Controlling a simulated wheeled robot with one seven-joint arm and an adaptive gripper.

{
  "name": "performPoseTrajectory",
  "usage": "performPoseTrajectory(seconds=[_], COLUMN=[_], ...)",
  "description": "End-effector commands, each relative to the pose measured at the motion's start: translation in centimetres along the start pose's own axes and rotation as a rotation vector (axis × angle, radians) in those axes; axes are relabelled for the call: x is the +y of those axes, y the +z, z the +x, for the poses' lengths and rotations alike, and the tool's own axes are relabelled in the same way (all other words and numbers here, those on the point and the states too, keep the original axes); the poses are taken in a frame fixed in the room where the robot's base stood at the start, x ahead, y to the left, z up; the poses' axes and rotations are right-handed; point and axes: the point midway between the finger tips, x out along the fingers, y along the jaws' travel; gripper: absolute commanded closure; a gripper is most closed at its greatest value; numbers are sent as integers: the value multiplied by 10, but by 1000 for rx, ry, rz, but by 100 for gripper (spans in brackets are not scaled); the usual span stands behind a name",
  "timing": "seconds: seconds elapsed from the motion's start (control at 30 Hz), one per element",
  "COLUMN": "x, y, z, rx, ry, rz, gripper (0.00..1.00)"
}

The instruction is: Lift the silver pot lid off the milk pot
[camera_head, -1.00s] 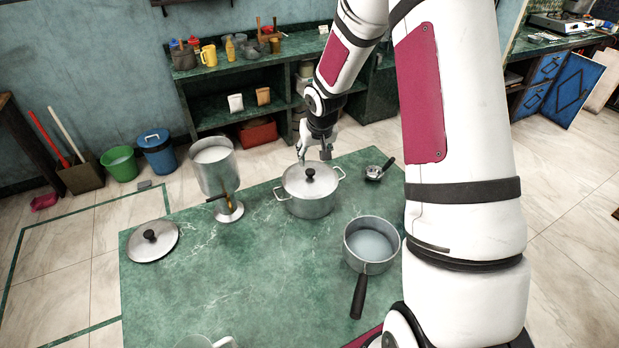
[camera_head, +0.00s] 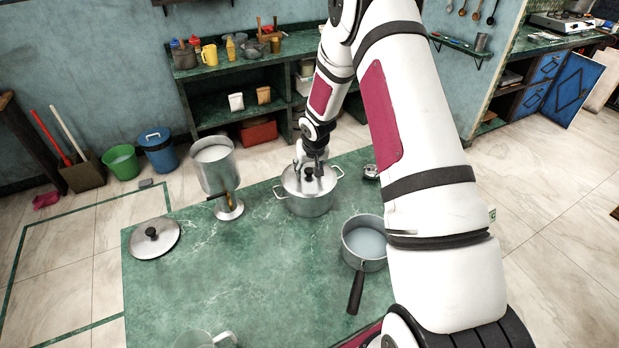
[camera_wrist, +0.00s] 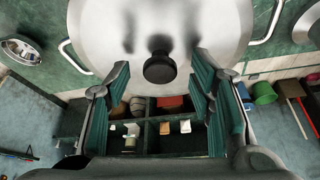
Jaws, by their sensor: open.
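The silver pot lid (camera_head: 292,184) sits on a silver two-handled pot (camera_head: 311,208) at the far middle of the green table; the pot's contents are hidden. The lid (camera_wrist: 215,25) and its black knob (camera_wrist: 160,68) show large in the wrist view. My gripper (camera_head: 309,168) is open just above the lid. In the wrist view, my gripper (camera_wrist: 160,78) has its two fingers apart, one on either side of the knob, with gaps to it. I cannot tell whether the fingertips touch the lid.
A second lid (camera_head: 143,240) lies on the green table (camera_head: 240,270) at left. The table's middle front is clear.

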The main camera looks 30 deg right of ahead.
Motion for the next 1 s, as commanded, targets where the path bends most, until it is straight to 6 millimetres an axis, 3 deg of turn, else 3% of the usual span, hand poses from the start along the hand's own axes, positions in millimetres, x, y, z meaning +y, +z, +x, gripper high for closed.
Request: performPoseTrajectory(seconds=[0.13,0.33,0.73,1.0], x=[0,0,0,0], y=[0,0,-4,-22], z=[0,0,-6,-47], rx=[0,0,3,6], ry=[0,0,0,0], rz=[0,0,2,3], gripper=[53,98,100,100])
